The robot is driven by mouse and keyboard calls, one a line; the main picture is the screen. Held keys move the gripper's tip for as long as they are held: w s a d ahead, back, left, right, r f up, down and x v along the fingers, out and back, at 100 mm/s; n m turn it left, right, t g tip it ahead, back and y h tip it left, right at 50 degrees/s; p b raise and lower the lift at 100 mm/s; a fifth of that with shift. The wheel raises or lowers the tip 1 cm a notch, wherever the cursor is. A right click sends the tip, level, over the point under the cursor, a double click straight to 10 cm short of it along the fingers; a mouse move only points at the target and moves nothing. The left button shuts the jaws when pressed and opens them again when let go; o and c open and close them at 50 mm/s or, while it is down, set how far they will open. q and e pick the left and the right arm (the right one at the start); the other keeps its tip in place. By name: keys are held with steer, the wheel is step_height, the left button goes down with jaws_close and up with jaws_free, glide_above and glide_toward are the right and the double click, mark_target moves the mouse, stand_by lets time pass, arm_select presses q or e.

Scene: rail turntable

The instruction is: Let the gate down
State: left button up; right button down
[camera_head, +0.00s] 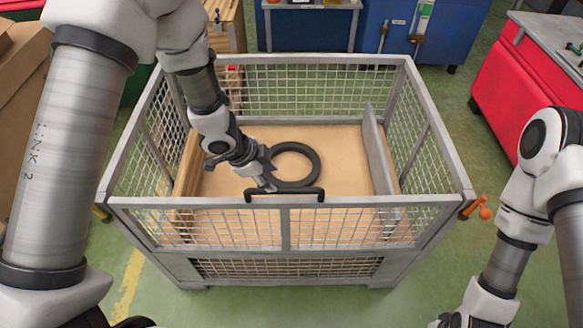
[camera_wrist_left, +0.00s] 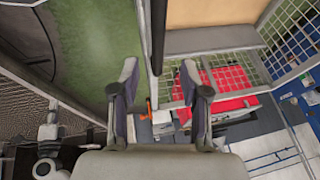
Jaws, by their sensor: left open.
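The gate (camera_head: 345,228) is the mesh front panel of a grey wire cage, and it stands upright. A black bar handle (camera_head: 284,192) sits on its top rail. My left gripper (camera_head: 268,184) is open just behind the handle's left part, inside the cage near the top rail. In the left wrist view, the dark handle bar (camera_wrist_left: 158,45) lines up with the gap between the open fingers of my left gripper (camera_wrist_left: 160,88). Whether it touches a finger cannot be told. My right arm shows at the lower right, but its gripper is out of frame.
A black ring (camera_head: 312,155) lies on the cage's tan floor. A grey panel (camera_head: 379,150) stands inside at the right. An orange-knobbed lever (camera_head: 484,211) sticks out at the front right corner. The cage's mesh walls surround my left forearm.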

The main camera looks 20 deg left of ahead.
mark_target(283, 190)
arm_select(q)
steer(key=x, duration=0.7)
steer(key=shift+f+p, duration=0.3)
steer(key=shift+f, duration=0.1)
steer(key=shift+s, duration=0.15)
jaws_close()
